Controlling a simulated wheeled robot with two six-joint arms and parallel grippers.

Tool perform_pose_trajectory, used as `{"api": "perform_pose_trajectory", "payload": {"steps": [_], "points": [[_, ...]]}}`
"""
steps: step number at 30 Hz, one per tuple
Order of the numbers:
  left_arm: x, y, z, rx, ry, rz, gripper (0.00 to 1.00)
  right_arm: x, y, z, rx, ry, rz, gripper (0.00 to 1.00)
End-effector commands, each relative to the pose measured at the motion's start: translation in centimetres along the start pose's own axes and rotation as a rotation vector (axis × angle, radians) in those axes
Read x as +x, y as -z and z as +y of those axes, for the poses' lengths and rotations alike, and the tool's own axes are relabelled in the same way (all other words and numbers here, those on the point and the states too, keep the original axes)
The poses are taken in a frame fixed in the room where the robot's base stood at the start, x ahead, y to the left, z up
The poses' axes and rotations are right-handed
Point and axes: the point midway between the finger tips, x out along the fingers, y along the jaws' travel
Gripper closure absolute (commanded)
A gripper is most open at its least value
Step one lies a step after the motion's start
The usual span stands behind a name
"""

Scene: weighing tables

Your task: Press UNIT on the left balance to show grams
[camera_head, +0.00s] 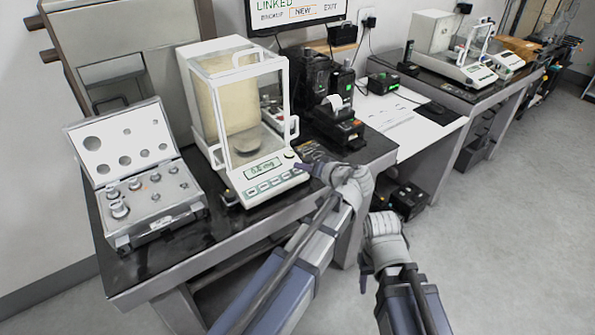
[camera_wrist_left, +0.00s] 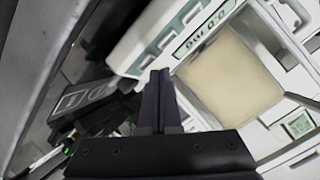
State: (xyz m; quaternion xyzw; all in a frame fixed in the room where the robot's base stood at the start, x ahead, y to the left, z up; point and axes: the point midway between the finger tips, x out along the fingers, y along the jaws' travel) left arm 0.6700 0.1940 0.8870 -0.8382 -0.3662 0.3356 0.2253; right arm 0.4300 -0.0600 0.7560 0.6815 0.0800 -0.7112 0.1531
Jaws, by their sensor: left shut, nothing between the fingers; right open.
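The left balance (camera_head: 195,120) stands on the near table, with a glass draft shield and a front panel. Its display (camera_head: 263,168) reads 0.0 mg; the same display shows upside down in the left wrist view (camera_wrist_left: 205,30). A row of buttons (camera_head: 272,183) runs below the display, also in the wrist view (camera_wrist_left: 168,40); their labels are too small to read. My left gripper (camera_head: 301,167) is shut and empty, its tips (camera_wrist_left: 160,75) by the panel's right end; contact cannot be told. My right gripper (camera_head: 364,279) is open, low beyond the table's front edge.
An open case of weights (camera_head: 150,215) stands left of the balance. A small printer (camera_head: 335,128) and dark devices stand to its right. Another balance (camera_head: 455,65) is on the far table. The floor at right is clear.

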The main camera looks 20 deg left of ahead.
Motion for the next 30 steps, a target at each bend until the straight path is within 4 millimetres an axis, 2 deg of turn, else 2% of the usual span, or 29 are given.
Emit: {"api": "perform_pose_trajectory", "payload": {"steps": [3,30], "points": [[0.37,-0.30,0.31,0.000,0.000,0.000,1.00,0.54,0.03,-0.05,0.000,0.000,0.000,0.50],[0.74,-0.55,0.56,0.000,0.000,0.000,1.00,1.01,0.06,-0.10,0.000,0.000,0.000,0.50]]}}
